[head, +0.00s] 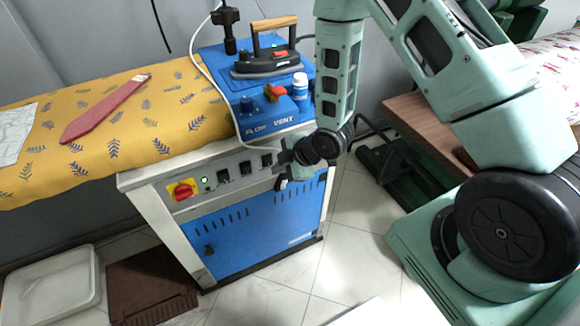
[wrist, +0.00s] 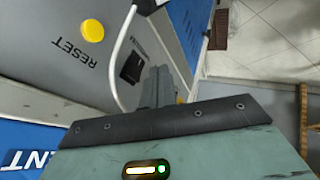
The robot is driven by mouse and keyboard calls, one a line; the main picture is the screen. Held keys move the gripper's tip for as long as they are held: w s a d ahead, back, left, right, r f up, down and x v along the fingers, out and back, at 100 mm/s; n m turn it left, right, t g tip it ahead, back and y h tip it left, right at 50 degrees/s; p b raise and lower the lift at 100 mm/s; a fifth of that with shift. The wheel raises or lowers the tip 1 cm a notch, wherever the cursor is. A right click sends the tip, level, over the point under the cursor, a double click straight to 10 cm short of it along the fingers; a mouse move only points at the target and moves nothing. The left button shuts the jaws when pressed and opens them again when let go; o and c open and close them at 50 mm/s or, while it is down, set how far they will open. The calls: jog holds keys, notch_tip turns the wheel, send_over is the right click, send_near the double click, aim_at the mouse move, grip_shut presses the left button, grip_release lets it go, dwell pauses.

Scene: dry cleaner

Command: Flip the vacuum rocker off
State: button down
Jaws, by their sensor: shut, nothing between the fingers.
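The ironing machine's grey control panel (head: 210,184) carries several black rocker switches, including one (head: 266,160) just left of my gripper (head: 284,172). In the wrist view a black rocker (wrist: 132,68) sits on the grey panel, with a small label beside it too blurred to read. My gripper's fingers (wrist: 160,88) are shut and empty, close to the right of that rocker. I cannot tell whether they touch it, or which way it is tipped. In the head view my gripper and wrist hide the panel's right end.
A red knob (head: 183,190) on a yellow plate and a green light (head: 205,181) are at the panel's left. A yellow RESET button (wrist: 92,30) is near the rocker. A white hose (wrist: 122,50) runs close by the fingers. An iron (head: 274,62) stands above.

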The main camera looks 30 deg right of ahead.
aim_at(267, 160)
jog(key=shift+w+r, duration=0.2)
jog(key=shift+w, duration=1)
jog(key=shift+w+r, duration=0.15)
jog(key=shift+w, duration=0.25)
jog(key=shift+r+p, duration=0.6)
jog(key=shift+r, duration=0.25)
jog(key=shift+s, duration=0.1)
